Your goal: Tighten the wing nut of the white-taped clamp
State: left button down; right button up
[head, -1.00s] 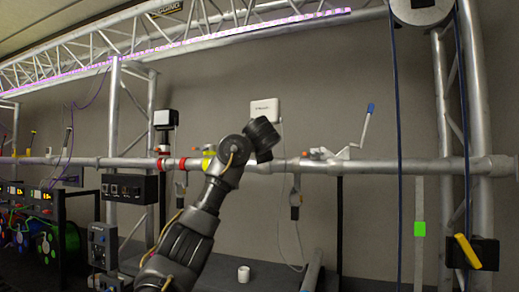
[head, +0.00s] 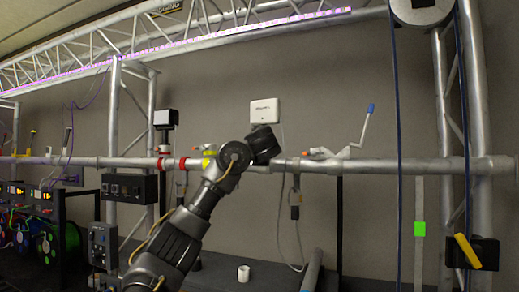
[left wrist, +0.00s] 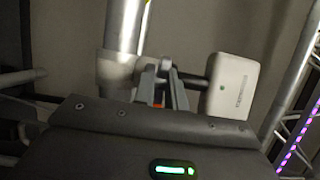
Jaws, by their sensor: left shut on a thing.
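My left gripper (left wrist: 165,88) is shut at the horizontal pipe (head: 370,166). In the left wrist view a small orange part, which looks like the wing nut (left wrist: 158,93), shows between its fingers. A pale whitish band, seemingly the white-taped clamp (left wrist: 116,69), wraps the pipe (left wrist: 126,25) just left of the fingers. In the head view my wrist (head: 264,143) covers this spot, so fingers, nut and tape are hidden there. How tight the nut is cannot be seen. My right gripper is in neither view.
A white box (head: 265,111) stands above the pipe, close to my gripper (left wrist: 232,86). Red-taped (head: 164,163) and yellow-taped (head: 209,152) clamps are to the left. A blue-tipped crank (head: 368,118) stands to the right. A cable hangs below the pipe. A white roll (head: 243,273) is below.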

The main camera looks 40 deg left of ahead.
pick_arm(q)
jog(key=shift+f, duration=0.2)
jog(key=c, duration=1.4)
grip_release()
jog(key=shift+r, duration=0.1)
jog(key=shift+c, duration=0.2)
jog(key=shift+s+d+b, duration=0.3)
jog(key=shift+b, duration=0.15)
jog(key=b+v, duration=0.6)
jog(key=v, duration=0.4)
jog(key=shift+a, duration=0.15)
